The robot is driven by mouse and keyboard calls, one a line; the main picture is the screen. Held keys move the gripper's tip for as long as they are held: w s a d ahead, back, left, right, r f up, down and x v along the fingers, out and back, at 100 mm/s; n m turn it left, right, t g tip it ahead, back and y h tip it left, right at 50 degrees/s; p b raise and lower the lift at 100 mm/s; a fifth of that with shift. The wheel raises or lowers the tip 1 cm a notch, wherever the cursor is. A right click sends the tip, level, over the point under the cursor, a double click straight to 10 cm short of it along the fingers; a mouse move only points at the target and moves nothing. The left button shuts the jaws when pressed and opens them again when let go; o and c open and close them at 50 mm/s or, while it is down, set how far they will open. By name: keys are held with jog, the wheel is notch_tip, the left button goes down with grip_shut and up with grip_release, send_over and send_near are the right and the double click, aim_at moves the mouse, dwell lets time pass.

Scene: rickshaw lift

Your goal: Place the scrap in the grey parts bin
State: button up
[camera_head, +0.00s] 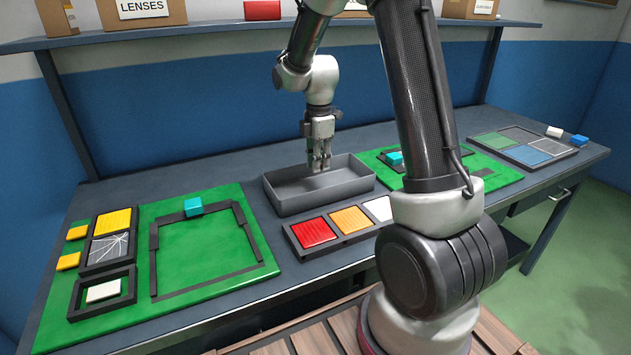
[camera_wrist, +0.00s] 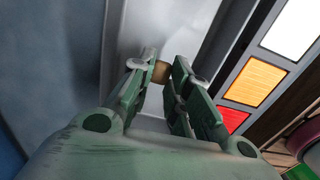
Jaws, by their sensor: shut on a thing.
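The grey parts bin (camera_head: 325,198) is an open rectangular tray on the bench, near the middle of the head view. My gripper (camera_head: 319,168) points down over the bin, its fingertips at about the height of the bin's far rim in the picture. In the wrist view my gripper (camera_wrist: 160,80) is shut on a small tan-brown piece (camera_wrist: 162,72), which appears to be the scrap. The pale grey bin interior (camera_wrist: 150,25) shows beyond the fingers. In the head view the fingers hide the piece. I cannot tell its height above the bin floor.
A dark tray with red, orange and white tiles (camera_head: 334,226) sits in front of the bin. A green board with a black frame (camera_head: 205,245) lies to the left. Another green board (camera_head: 490,172) lies to the right, partly behind my arm. A shelf (camera_head: 220,30) runs above the bench.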

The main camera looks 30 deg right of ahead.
notch_tip(320, 180, down, 6)
jog(key=shift+f, duration=0.25)
jog(key=shift+f, duration=0.15)
jog(key=o, duration=0.6)
jog(key=shift+o, duration=0.2)
notch_tip(320, 180, up, 12)
jog(key=shift+s+f, duration=0.1)
jog(key=shift+f, duration=0.05)
jog(key=s+r+m+t, duration=0.2)
jog(key=s+r+m, duration=0.9)
jog(key=s, duration=0.4)
jog(key=s+r+m+t, duration=0.1)
jog(key=s+m+t, duration=0.1)
jog(key=s+m, duration=0.5)
jog(key=s, duration=0.5)
jog(key=shift+s+d+r, duration=0.2)
jog(key=shift+d+r, duration=0.1)
jog(key=shift+r, duration=0.1)
